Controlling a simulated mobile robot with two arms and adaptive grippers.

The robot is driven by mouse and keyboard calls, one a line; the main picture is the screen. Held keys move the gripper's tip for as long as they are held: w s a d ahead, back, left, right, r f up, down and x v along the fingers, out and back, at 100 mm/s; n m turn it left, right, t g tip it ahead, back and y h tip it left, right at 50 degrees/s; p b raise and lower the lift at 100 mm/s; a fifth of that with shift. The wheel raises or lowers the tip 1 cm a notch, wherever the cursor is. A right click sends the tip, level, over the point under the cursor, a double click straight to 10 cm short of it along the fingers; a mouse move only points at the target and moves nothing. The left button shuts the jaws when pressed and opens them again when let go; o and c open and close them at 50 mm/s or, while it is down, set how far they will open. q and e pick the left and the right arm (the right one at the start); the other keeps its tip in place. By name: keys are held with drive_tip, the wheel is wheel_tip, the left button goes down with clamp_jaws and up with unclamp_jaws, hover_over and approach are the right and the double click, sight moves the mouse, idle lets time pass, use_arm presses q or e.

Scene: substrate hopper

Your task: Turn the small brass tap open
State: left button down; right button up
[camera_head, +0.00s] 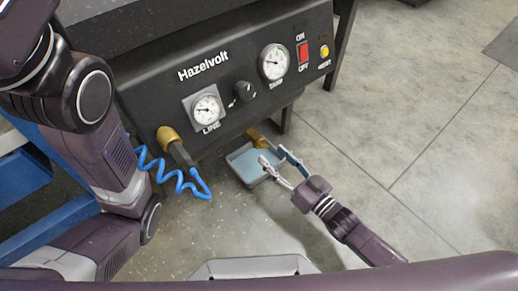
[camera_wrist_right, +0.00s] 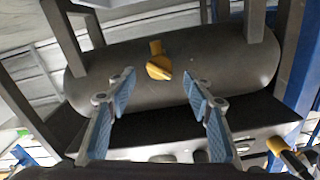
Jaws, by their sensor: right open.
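The small brass tap (camera_head: 256,138) shows in the head view at the lower edge of the black machine, above a shallow tray. In the right wrist view the brass tap (camera_wrist_right: 158,66) sits on the side of a dark grey cylindrical tank (camera_wrist_right: 225,62). My right gripper (camera_head: 272,155) is open and empty, just in front of the tap and over the tray. In the right wrist view its two blue-padded fingers (camera_wrist_right: 160,90) are spread wide, with the tap beyond and between them, apart from both. My left arm enters at the left; its gripper is out of view.
The black Hazelvolt panel (camera_head: 222,93) carries gauges, a black knob (camera_head: 245,91) and a red switch (camera_head: 303,52). A brass fitting (camera_head: 168,138) with a coiled blue hose (camera_head: 178,181) hangs left of the tray (camera_head: 246,180). Floor at right is clear.

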sight(265, 148)
drive_tip(key=b+x, duration=0.4)
drive_tip(key=x, duration=0.2)
drive_tip(key=shift+f, duration=0.15)
drive_tip(key=shift+w+a, duration=0.4)
drive_tip(key=shift+w, duration=0.15)
drive_tip(key=c, duration=1.2)
